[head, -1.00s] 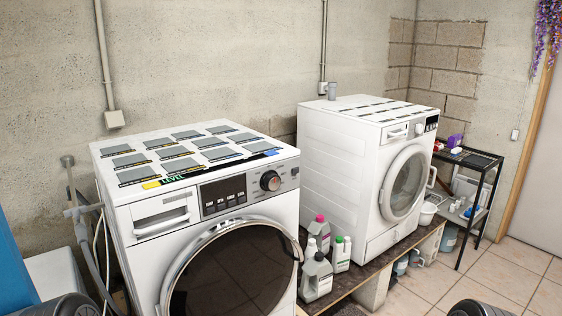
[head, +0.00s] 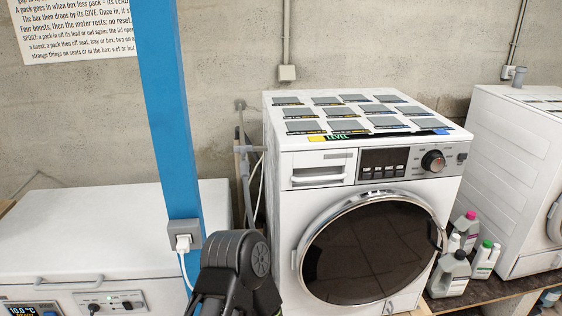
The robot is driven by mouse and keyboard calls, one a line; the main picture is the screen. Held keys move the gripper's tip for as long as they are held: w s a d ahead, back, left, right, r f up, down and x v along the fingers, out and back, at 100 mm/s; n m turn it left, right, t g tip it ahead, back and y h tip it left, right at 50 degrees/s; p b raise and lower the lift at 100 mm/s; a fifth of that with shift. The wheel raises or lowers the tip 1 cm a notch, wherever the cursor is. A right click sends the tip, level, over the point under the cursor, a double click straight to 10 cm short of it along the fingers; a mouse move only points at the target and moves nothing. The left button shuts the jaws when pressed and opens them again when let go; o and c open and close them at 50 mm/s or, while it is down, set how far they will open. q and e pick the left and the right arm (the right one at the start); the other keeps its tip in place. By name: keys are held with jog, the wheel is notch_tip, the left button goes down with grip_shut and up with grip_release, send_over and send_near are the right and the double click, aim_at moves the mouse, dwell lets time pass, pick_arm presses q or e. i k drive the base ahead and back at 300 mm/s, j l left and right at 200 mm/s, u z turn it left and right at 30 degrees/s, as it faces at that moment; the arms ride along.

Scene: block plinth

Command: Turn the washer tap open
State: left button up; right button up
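The washer (head: 285,190) is a white front-loader with a dark round door, standing right of centre in the head view. A grey tap (head: 240,104) sits on a pipe at the wall, just left of the washer's back corner. A grey hose and a pale hose hang below it. The tap is small here, and I cannot tell how its handle is turned. A black link of my arm shows at the bottom centre, in front of the washer's left side. Neither of my grippers is in view.
A blue post (head: 166,120) with a plugged socket (head: 184,235) stands left of the tap. A white chest freezer (head: 90,225) fills the left. A second white machine (head: 510,170) and several bottles (head: 452,272) are at right. A narrow gap lies between freezer and washer.

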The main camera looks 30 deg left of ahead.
aim_at(244, 150)
jog(key=u, duration=1.25)
